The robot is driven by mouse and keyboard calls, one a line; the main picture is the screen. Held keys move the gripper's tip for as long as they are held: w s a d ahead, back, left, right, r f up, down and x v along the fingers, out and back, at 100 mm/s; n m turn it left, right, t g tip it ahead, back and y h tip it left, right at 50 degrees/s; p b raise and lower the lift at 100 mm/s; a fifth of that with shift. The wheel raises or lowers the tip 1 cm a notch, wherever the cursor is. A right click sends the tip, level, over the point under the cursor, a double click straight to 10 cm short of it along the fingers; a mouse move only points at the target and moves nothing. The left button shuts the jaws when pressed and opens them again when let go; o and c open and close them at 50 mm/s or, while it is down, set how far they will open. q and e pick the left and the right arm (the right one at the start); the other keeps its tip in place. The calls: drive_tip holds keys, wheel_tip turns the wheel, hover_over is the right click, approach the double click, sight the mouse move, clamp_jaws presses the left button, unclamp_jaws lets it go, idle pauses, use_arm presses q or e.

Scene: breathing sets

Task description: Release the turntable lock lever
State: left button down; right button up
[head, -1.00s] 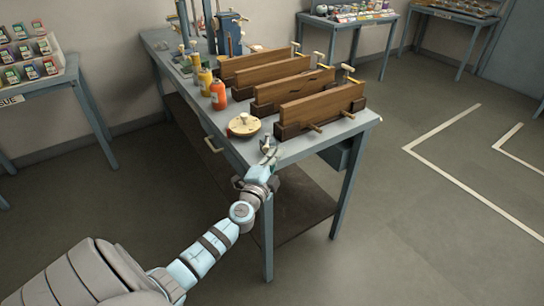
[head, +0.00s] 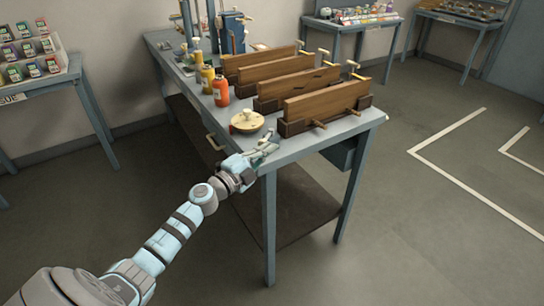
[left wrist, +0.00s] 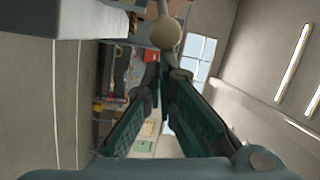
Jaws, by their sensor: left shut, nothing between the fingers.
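The turntable (head: 239,127) is a round cream disc with a small knob on top, lying near the front edge of the workbench. My left gripper (head: 268,147) is at the bench's front edge, just right of and below the disc. It is shut with nothing between its fingers. In the left wrist view the fingers (left wrist: 162,80) point at a pale round knob (left wrist: 166,36) on a thin rod, which looks like the lock lever's end. The knob is just beyond the fingertips; I cannot tell if they touch. My right gripper is not in view.
Wooden boards in clamps (head: 327,103) stand on the bench (head: 290,150) right of the disc. An orange bottle (head: 221,93) and a yellow bottle (head: 207,79) stand behind it. The floor in front is free.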

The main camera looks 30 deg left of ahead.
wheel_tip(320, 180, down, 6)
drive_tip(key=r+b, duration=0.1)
drive_tip(key=b, duration=0.4)
use_arm(q)
drive_tip(key=a+m+h, duration=0.1)
drive_tip(key=a+h, duration=0.1)
drive_tip(key=s+a+m+g+h, duration=0.1)
drive_tip(key=a+h, duration=0.1)
drive_tip(key=shift+a+m+p, duration=0.2)
drive_tip(key=shift+m+p, duration=0.1)
drive_tip(key=shift+m, duration=0.1)
drive_tip(key=p, duration=0.5)
approach(262, 143)
drive_tip(key=s, duration=0.3)
drive_tip(key=shift+d+r, duration=0.35)
drive_tip(key=shift+r, duration=0.1)
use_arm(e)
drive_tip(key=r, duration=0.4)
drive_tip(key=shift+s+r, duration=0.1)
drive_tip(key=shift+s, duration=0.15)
